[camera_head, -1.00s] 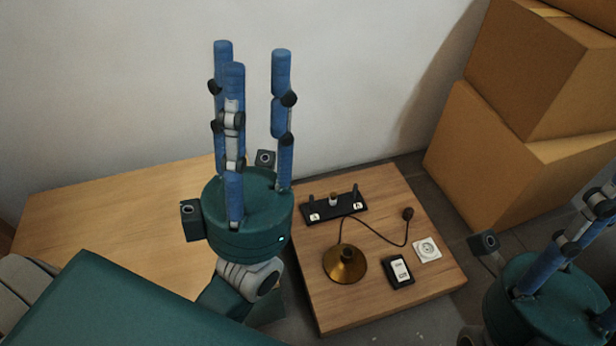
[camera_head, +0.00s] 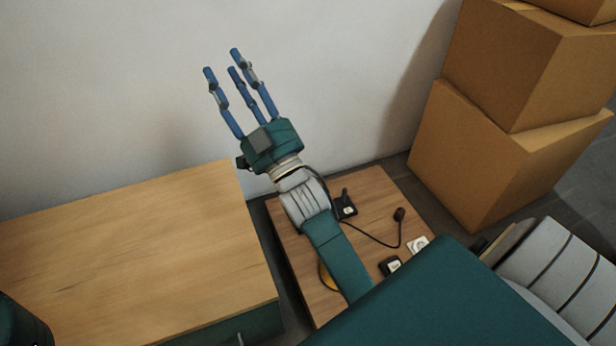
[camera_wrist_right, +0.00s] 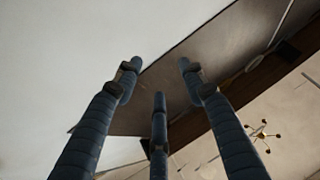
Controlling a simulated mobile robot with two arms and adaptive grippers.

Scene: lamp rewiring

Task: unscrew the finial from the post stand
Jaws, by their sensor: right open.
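The black post stand (camera_head: 346,208) sits at the back of the low wooden table in the head view. Only its right end shows, with a dark upright post and a white label. The rest is behind my right arm, and I cannot see the finial. My right gripper (camera_head: 225,66) is open and empty, its three blue fingers pointing up in front of the wall, well above and left of the stand. The fingers also show spread with nothing between them in the right wrist view (camera_wrist_right: 159,78). My left gripper's fingers are out of the head view.
A brass lamp base (camera_head: 326,277) is mostly hidden by my right forearm. A dark cord runs to a plug (camera_head: 399,214). A black box (camera_head: 390,265) and white socket (camera_head: 418,245) lie nearby. A bare wooden desk (camera_head: 130,260) stands left; cardboard boxes (camera_head: 480,150) stand right.

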